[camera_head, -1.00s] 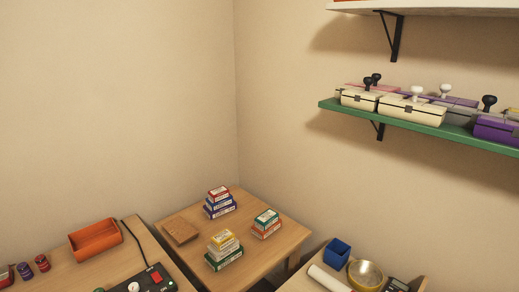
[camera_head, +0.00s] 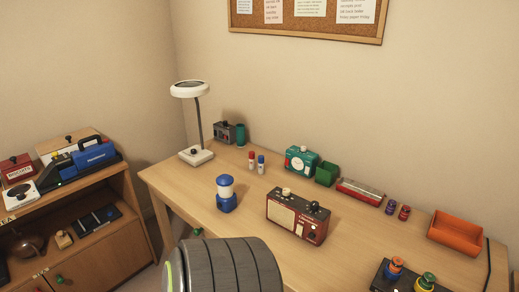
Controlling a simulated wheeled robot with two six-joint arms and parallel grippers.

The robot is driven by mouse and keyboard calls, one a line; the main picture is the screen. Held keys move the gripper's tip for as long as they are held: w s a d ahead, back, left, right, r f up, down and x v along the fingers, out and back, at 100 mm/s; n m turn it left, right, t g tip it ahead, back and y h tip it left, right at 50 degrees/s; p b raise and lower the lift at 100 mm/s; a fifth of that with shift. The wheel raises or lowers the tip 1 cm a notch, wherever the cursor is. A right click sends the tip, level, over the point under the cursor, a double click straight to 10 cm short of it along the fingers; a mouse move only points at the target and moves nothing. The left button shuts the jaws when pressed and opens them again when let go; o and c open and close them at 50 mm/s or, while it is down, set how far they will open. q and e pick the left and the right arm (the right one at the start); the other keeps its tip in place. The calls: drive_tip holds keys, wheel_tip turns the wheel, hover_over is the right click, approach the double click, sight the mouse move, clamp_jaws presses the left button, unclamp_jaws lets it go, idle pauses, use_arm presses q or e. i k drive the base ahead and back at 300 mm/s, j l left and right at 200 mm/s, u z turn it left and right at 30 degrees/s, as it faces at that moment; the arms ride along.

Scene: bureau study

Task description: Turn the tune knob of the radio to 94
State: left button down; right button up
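A radio (camera_head: 298,216) with a dark red body and a cream front panel stands on the wooden desk, right of the middle of the head view. Knobs show on its top and on its right front part. The tune knob's reading is too small to make out. A teal box-shaped device (camera_head: 301,162) with a pale round face stands farther back; I cannot tell if it is also a radio. Neither of my grippers shows in the head view.
The desk (camera_head: 180,193) also holds a blue lantern (camera_head: 226,194), a white lamp (camera_head: 196,155), a green bin (camera_head: 327,174) and an orange tray (camera_head: 456,233). A low shelf (camera_head: 100,256) stands at left. A dark ribbed part (camera_head: 225,265) covers the desk's near edge.

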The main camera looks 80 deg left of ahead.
sight(287, 192)
drive_tip(key=u, duration=2.05)
